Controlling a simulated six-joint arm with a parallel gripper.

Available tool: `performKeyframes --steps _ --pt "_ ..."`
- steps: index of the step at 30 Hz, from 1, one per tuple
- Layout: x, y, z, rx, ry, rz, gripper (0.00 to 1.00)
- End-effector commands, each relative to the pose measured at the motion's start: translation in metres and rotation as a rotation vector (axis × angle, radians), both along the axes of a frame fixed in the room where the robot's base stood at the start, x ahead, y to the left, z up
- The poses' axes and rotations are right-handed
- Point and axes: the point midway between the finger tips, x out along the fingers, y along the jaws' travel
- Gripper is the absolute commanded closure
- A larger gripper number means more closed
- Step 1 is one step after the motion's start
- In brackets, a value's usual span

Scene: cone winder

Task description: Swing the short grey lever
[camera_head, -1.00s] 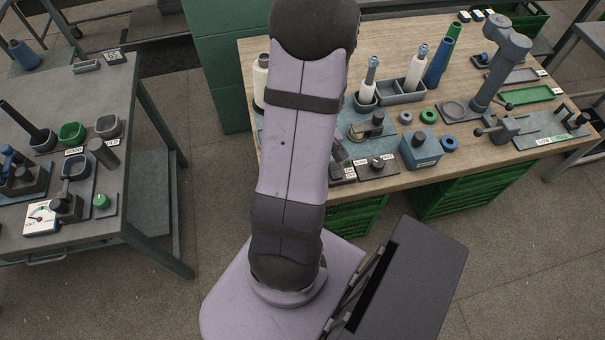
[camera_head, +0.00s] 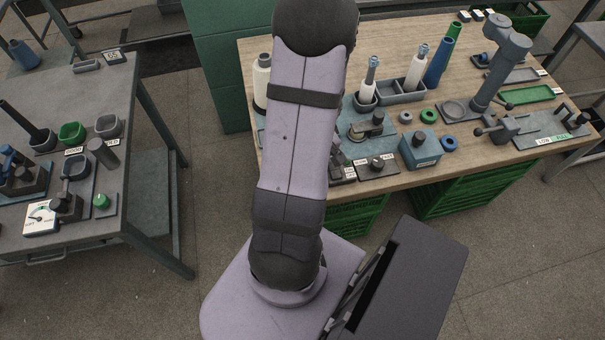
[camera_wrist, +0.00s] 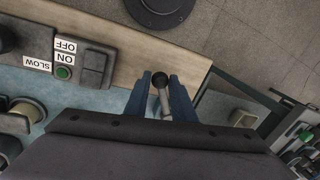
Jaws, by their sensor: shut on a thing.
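In the wrist view, my gripper (camera_wrist: 161,88) has its two blue-grey fingers on either side of a short grey lever (camera_wrist: 167,106) with a dark round knob (camera_wrist: 159,78). The fingers are closed on the lever near its knob. The lever's lower end is hidden by my gripper's dark body. In the head view, my own arm covers most of my gripper and the lever, so neither can be made out clearly there.
In the head view, a blue-grey box (camera_head: 420,150) and a white cone (camera_head: 262,78) stand near my arm.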

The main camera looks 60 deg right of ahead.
Motion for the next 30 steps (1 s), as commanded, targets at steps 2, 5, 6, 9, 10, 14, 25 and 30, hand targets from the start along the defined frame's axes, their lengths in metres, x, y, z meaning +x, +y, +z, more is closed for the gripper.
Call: performKeyframes --steps 2,5,6,9,10,14,25,30 --pt "0.000 -0.002 0.000 0.000 0.000 0.017 1.00" --pt "0.000 -0.005 0.000 0.000 -0.001 0.051 1.00" --pt "0.000 -0.007 0.000 -0.001 -0.001 0.071 1.00" --pt "-0.001 -0.012 0.000 -0.001 -0.002 0.130 1.00" --pt "-0.001 -0.014 0.000 -0.001 -0.002 0.150 1.00" --pt "-0.001 -0.022 0.000 0.000 -0.001 0.257 1.00" --pt "0.007 -0.050 0.001 -0.001 -0.001 0.607 1.00" --pt "0.013 -0.061 0.002 -0.002 -0.001 0.763 1.00"
